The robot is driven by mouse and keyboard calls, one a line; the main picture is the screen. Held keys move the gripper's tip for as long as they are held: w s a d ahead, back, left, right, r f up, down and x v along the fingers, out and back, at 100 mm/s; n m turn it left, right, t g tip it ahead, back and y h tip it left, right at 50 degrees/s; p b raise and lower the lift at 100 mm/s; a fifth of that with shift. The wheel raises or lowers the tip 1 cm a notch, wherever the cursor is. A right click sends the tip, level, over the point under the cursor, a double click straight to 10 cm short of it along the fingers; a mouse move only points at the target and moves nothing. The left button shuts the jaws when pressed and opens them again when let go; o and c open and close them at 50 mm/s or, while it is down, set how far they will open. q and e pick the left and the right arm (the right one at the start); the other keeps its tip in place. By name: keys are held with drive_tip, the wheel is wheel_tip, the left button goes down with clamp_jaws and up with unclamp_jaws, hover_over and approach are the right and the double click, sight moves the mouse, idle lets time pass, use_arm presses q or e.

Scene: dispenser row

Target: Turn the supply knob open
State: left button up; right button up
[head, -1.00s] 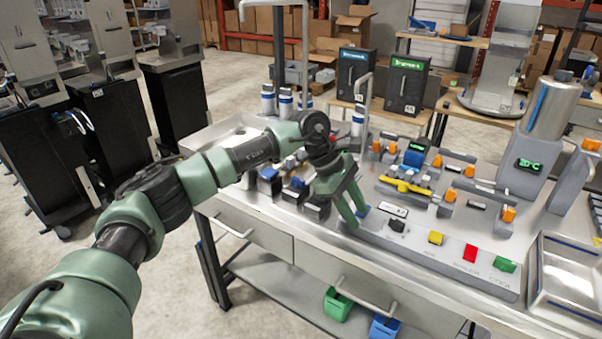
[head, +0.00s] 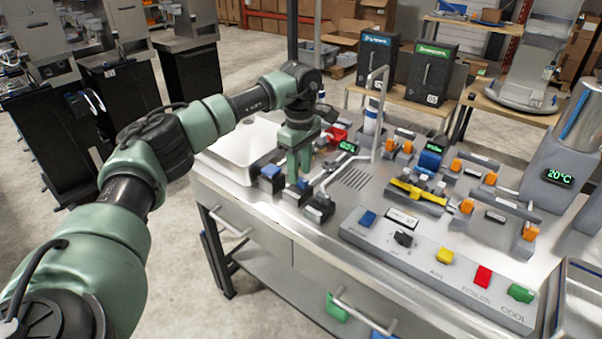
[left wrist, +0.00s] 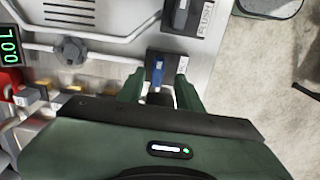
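My left gripper (head: 297,178) points down over the left part of the steel bench. It is open, as its two fingers stand apart in the left wrist view (left wrist: 160,88). A small blue lever (left wrist: 157,70) on a dark block shows between and just beyond the fingertips; contact cannot be told. In the head view the blue lever (head: 303,184) is right at the fingertips. A grey round knob (left wrist: 72,50) sits on a pipe left of the fingers in the wrist view. No readable label shows which part is the supply knob. My right gripper is not in view.
A dark block with a blue top (head: 271,173) and another dark block (head: 318,207) flank the gripper closely. A white basin (head: 235,148) lies left. A tall bent spout (head: 380,110) and a button panel (head: 440,262) stand right. A green display (head: 347,147) is behind.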

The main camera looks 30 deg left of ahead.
sight(301, 182)
use_arm(q)
drive_tip(key=shift+w+f, duration=0.2)
drive_tip(key=shift+f, duration=1.1)
clamp_jaws()
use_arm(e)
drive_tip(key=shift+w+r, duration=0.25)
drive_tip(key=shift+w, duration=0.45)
